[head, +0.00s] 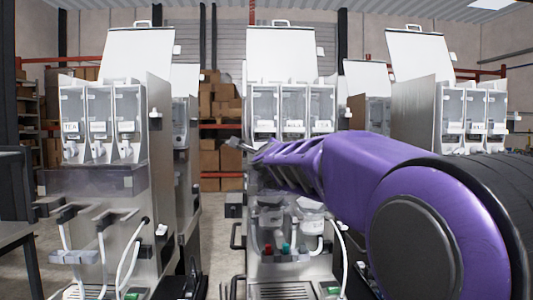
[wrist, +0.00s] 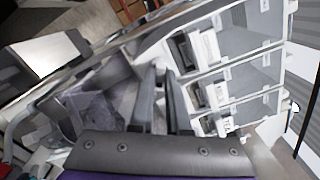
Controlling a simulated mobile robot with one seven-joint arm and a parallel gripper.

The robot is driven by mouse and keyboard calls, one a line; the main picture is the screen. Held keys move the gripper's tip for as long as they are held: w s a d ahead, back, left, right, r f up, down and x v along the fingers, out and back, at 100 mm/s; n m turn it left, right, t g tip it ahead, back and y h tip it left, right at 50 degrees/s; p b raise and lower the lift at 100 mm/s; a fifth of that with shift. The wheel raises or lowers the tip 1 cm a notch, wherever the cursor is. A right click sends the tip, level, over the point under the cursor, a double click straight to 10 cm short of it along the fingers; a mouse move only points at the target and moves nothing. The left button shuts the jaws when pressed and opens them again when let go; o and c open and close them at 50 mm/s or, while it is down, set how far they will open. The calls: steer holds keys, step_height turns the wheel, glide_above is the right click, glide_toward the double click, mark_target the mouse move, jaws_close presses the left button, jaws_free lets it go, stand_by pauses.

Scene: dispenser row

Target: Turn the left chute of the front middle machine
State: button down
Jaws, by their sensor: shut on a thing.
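The front middle machine (head: 290,85) stands ahead with three clear canisters side by side under a raised lid. Its left canister (head: 264,105) shows above my gripper (head: 240,146), while its left chute is hidden behind my gripper and arm in the head view.
A similar machine (head: 100,115) stands at left, and another (head: 470,110) at right behind my purple arm. Hoses, mixing bowls (head: 270,215) and a drip grate (head: 285,290) sit below the canisters.

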stand_by(0.4)
steer(key=shift+r+n+p, duration=0.1)
steer(key=shift+n+p, duration=4.75)
steer(key=shift+n, duration=6.95)
steer(key=c, duration=0.9)
jaws_free()
steer(key=shift+s, duration=0.1)
